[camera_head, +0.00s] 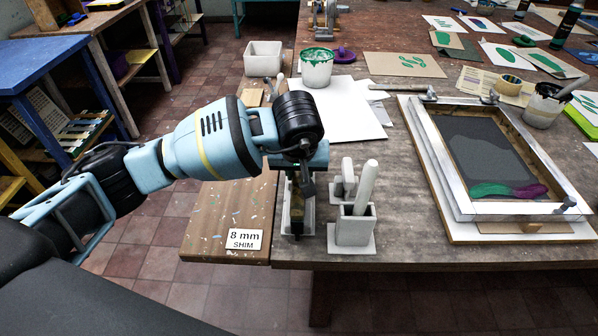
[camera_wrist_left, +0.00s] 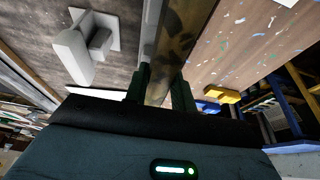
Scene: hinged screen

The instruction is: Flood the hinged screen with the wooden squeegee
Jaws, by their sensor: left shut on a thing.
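My left gripper (camera_head: 297,185) is at the table's front edge, pointing down, shut on a worn brown wooden piece, which I take to be the wooden squeegee (camera_head: 296,212). In the left wrist view the squeegee (camera_wrist_left: 182,42) runs up between the dark fingers (camera_wrist_left: 160,88). In the head view it sits within a pale upright holder (camera_head: 284,215); I cannot tell whether it is clear of it. The hinged screen (camera_head: 437,165) lies to the right, a metal-edged frame around grey mesh (camera_head: 482,150). Green ink (camera_head: 488,189) and purple ink (camera_head: 530,192) lie along its near end. My right gripper is not in view.
A second pale holder (camera_head: 354,230) with a pale-handled tool (camera_head: 365,185) stands close to the right of my left gripper. A wooden board marked 8 mm shim (camera_head: 205,222) is at left. White paper (camera_head: 340,110) and an ink tub (camera_head: 316,70) lie behind.

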